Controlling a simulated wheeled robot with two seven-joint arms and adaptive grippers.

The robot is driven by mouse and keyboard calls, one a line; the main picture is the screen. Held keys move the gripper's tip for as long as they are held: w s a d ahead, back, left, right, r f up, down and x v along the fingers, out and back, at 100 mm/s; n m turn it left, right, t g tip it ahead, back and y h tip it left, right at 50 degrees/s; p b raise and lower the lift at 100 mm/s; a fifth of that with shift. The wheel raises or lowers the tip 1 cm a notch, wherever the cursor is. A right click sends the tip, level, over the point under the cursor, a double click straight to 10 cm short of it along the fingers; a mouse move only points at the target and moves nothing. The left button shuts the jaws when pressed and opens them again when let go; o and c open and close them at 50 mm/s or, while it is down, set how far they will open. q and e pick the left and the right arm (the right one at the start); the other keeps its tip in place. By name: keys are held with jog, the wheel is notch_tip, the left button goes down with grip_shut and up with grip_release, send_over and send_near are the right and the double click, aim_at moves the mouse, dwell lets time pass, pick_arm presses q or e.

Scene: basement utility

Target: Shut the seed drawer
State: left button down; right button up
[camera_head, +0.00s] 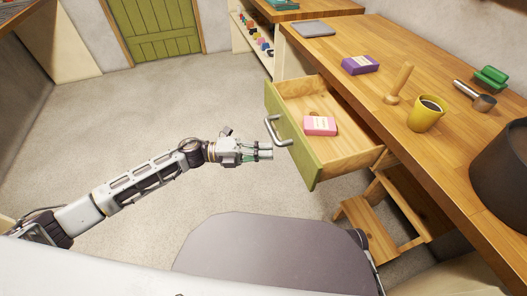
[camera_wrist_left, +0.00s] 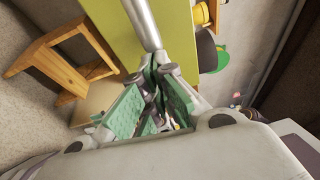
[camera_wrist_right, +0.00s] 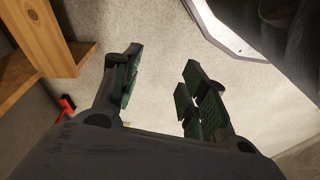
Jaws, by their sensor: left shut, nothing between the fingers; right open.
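The seed drawer (camera_head: 345,157) is pulled out from under the wooden worktop, with a pink packet (camera_head: 320,125) lying inside. Its green front (camera_head: 292,142) carries a grey bar handle (camera_head: 273,131). My left gripper (camera_head: 270,150) is shut and empty, just in front of the drawer front near the handle. In the left wrist view the green front (camera_wrist_left: 125,28) and the handle bar (camera_wrist_left: 142,22) are close beyond the fingers (camera_wrist_left: 155,105); I cannot tell if they touch.
The worktop (camera_head: 400,65) holds a purple packet (camera_head: 360,65), a wooden dibber (camera_head: 399,84), a yellow cup (camera_head: 427,113) and a dark pot (camera_head: 502,170). A wooden step stool (camera_head: 365,222) stands below the drawer. The floor to the left is clear.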

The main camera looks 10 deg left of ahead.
jog(key=shift+f, duration=0.15)
pick_arm(q)
jog(key=shift+w+d, duration=0.1)
jog(key=shift+d, duration=0.05)
pick_arm(e)
jog(key=shift+s, duration=0.1)
pick_arm(q)
send_near(323, 144)
jog(key=d+r, duration=0.2)
jog(key=s+d+r, duration=0.1)
jog(key=d+r, duration=0.1)
jog(key=shift+s+d+r, duration=0.1)
jog(key=shift+d+r, duration=0.2)
jog(key=shift+r, duration=0.05)
jog(key=w+d, duration=0.1)
jog(key=d, duration=0.2)
jog(key=w+d, duration=0.1)
jog(key=d, duration=0.1)
jog(key=shift+w+d+f+b, duration=0.1)
jog(key=shift+w+d+b, duration=0.15)
jog(key=shift+w+b, duration=0.05)
pick_arm(e)
jog(key=shift+w+a+r, duration=0.1)
jog(key=shift+w+r, duration=0.1)
jog(key=shift+r, duration=0.35)
pick_arm(q)
jog(key=shift+a, duration=0.1)
pick_arm(e)
jog(key=shift+s+f, duration=0.15)
